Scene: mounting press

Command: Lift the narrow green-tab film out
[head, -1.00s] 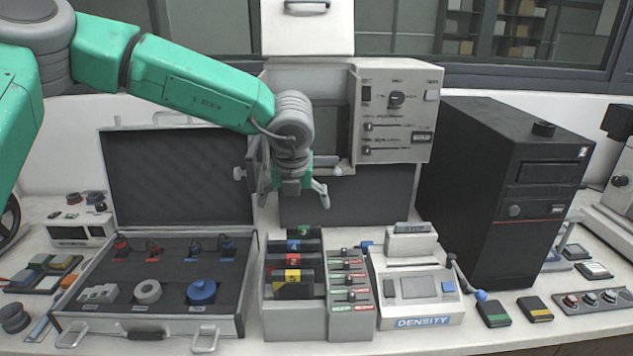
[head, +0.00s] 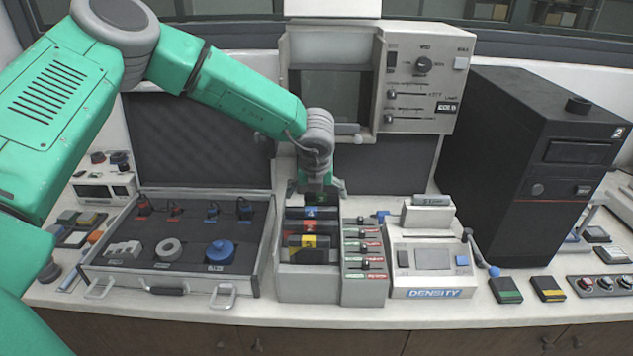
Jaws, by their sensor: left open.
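The film rack (head: 308,289) is a grey stepped holder at the front centre of the bench. It holds dark films with blue (head: 311,212), red (head: 311,226) and yellow (head: 309,242) tabs, one behind another. The green-tab film stands in the rearmost slot and is mostly hidden by my gripper now. My left gripper (head: 317,190) points down just above the back of the rack, its fingers open and spread to either side of that rear slot. I cannot tell whether it touches the film. My right gripper is out of view.
A slider panel (head: 363,290) adjoins the rack on the right, then the density meter (head: 433,277). An open case (head: 190,280) lies left. The press cabinet (head: 420,80) stands behind. A black tower (head: 510,170) and two flat cassettes, green-striped (head: 505,290) and yellow-striped (head: 548,289), are right.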

